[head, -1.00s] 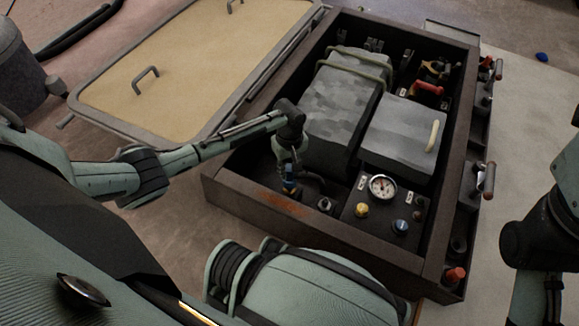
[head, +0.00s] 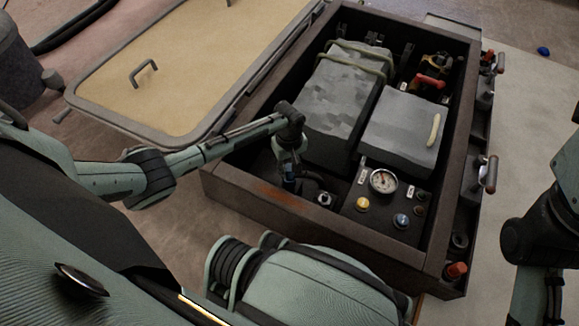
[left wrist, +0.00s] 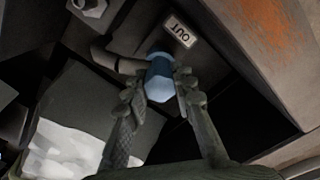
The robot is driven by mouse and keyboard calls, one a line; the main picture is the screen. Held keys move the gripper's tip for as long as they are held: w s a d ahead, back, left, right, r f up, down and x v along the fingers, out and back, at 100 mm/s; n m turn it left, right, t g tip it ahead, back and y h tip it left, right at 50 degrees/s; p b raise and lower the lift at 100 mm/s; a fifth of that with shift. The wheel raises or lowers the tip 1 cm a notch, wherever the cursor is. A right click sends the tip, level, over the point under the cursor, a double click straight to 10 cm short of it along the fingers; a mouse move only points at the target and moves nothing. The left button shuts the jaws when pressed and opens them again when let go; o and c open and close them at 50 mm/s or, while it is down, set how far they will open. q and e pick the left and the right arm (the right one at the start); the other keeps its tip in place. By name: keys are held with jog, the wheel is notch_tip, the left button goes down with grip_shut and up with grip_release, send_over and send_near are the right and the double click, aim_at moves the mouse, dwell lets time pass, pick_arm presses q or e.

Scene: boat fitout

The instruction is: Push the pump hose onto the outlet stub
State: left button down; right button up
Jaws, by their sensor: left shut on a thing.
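My left gripper (left wrist: 160,88) is shut on a blue sleeve-like piece (left wrist: 159,74), which looks like the end of the pump hose. A grey-brown bent hose or pipe (left wrist: 108,60) runs from beside it to the left. A label reading OUT (left wrist: 181,31) is just beyond the blue piece. In the head view my left gripper (head: 289,183) reaches down inside the front left corner of the dark box. The fingers and blue piece hide the joint, so I cannot tell whether the hose is on the outlet stub. My right gripper is out of view.
The dark box (head: 300,228) has raised walls close to my left gripper. Near it are a hex fitting (head: 324,199), a gauge (head: 383,181), and yellow (head: 362,203) and blue (head: 401,220) caps. A grey block (head: 345,98) stands behind. The open lid (head: 185,75) lies left.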

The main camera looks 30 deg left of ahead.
pick_arm(q)
jog(key=shift+f, duration=0.4)
jog(key=c, duration=1.2)
grip_release()
